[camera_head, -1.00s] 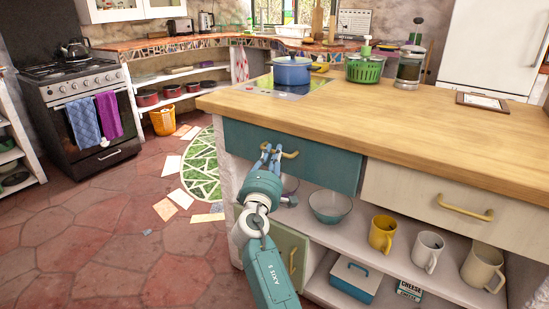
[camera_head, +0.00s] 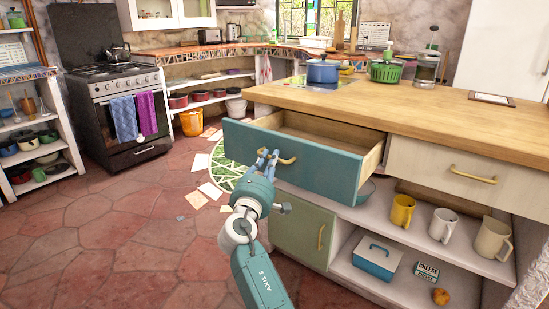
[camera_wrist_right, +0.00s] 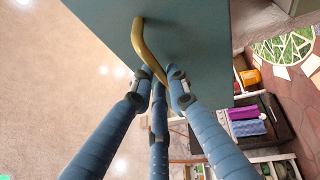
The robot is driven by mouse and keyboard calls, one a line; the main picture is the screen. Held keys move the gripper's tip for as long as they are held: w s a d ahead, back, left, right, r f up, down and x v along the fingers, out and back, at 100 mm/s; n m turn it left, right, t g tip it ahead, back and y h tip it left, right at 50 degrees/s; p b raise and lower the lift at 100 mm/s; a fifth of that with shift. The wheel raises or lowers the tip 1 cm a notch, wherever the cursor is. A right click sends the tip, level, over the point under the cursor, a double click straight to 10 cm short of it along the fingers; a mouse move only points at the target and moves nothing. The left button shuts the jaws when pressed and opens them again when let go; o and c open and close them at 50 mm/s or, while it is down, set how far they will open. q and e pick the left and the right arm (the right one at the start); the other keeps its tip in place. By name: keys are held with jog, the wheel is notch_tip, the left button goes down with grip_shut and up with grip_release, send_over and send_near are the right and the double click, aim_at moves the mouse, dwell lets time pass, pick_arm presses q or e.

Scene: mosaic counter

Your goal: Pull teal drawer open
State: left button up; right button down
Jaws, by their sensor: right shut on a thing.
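The teal drawer (camera_head: 308,167) stands pulled out from the wooden-topped counter in the head view, and its inside looks empty. My right gripper (camera_head: 268,156) is at the drawer's front, shut on its brass handle (camera_head: 287,160). In the right wrist view the blue fingers of the gripper (camera_wrist_right: 163,78) close around one end of the curved handle (camera_wrist_right: 147,48), against the teal front (camera_wrist_right: 195,40). My left gripper is not in view.
A cream drawer (camera_head: 440,168) is shut to the right. Mugs, including a yellow one (camera_head: 402,211), stand on the shelf below. The tiled floor (camera_head: 110,230) at left is open.

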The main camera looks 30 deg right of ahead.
jog(key=shift+s+a, duration=0.3)
jog(key=shift+a, duration=0.35)
jog(key=shift+s+a, duration=0.25)
jog(key=shift+a, duration=0.45)
jog(key=shift+s+a, duration=0.3)
jog(key=shift+a, duration=0.35)
jog(key=c, duration=1.7)
grip_release()
jog(key=shift+o, duration=0.2)
